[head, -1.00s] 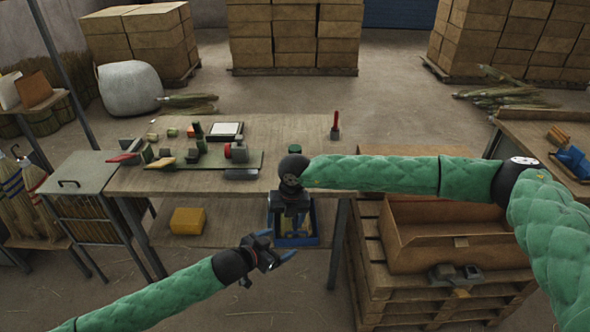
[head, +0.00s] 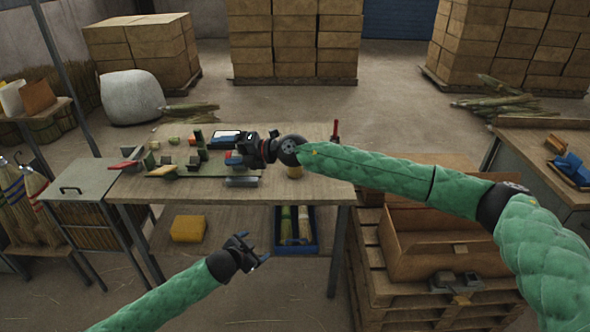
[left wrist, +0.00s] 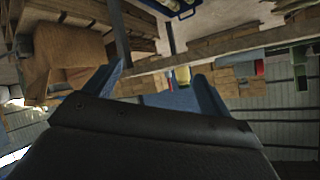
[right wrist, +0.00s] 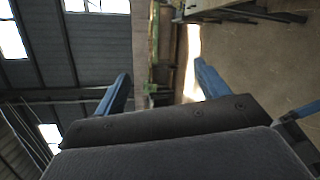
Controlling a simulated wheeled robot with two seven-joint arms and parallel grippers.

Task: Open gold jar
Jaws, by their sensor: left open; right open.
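My left gripper (head: 258,250) is open and empty, low in front of the bench. My right gripper (head: 238,152) is over the bench, left of the jar, near the vise and tools. Its fingers (right wrist: 160,90) are apart and empty in the right wrist view.
The workbench (head: 315,190) holds a green board with tools at the left and a red-handled tool (head: 335,130) at the right. A blue tray (head: 312,243) and a yellow block (head: 188,228) lie on the lower shelf. A cardboard box (head: 440,250) sits on pallets at the right.

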